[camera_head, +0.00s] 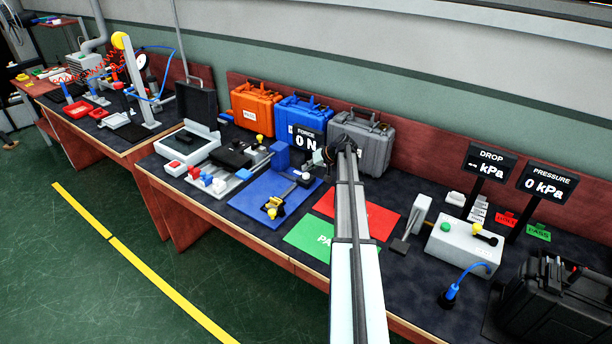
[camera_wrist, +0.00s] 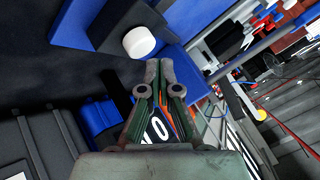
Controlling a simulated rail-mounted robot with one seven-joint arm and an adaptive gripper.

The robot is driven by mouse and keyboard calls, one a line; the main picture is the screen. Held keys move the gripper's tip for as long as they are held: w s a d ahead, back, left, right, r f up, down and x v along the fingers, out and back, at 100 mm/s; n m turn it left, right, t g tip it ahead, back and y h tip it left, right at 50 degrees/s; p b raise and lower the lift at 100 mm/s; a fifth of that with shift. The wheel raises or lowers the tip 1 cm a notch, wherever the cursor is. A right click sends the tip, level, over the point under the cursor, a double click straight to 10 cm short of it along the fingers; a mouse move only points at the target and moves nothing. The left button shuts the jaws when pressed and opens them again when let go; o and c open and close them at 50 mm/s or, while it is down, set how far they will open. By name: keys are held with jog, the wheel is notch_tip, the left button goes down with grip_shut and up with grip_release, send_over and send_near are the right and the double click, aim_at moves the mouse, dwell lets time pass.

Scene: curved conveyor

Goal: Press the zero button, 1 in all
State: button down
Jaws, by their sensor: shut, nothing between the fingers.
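My gripper (camera_wrist: 160,75) is shut and empty, its two fingertips together in the wrist view. A round white button (camera_wrist: 139,42) sticks out of a dark block with blue parts, just up and left of the fingertips, with a gap in the picture. No label is readable on it. In the head view my gripper (camera_head: 331,152) is small and dark, beside the FORCE display (camera_head: 307,139), which reads 0 N. Part of that display (camera_wrist: 156,128) shows behind the fingers in the wrist view. The white button cannot be made out surely in the head view.
Orange (camera_head: 255,105), blue (camera_head: 303,113) and grey (camera_head: 362,138) cases stand along the back. A blue upright block (camera_head: 280,156) stands left of the display. Red (camera_head: 380,218) and green (camera_head: 308,238) mats lie in front. A pressure box (camera_head: 463,246) stands right.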

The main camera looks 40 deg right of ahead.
aim_at(308, 175)
jog(key=shift+r+p, duration=0.5)
jog(key=shift+r, duration=2)
